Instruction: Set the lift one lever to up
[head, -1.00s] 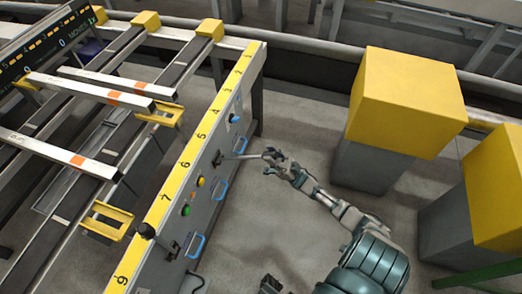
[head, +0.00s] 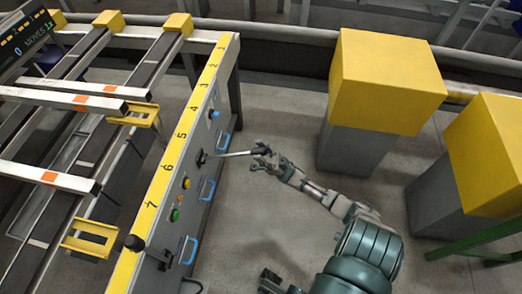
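A lever (head: 228,154) with a pale rod and dark grip sticks out from a dark slot on the front of the grey control panel, near numbers 5 and 6. It stands roughly straight out from the panel. My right gripper (head: 264,156) is at the lever's outer end, its fingers apart with the dark grip between them; whether they touch it is too small to tell. A second lever with a black knob (head: 133,242) stands near the lower end of the panel. Lever labels are not readable. A dark part at the bottom edge may be my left gripper.
The panel has a yellow numbered top strip (head: 187,133), blue handles (head: 208,189), and yellow, green and blue buttons. The runout table's rails (head: 132,92) lie left. Yellow-topped blocks (head: 385,80) stand right. Open floor lies between panel and blocks.

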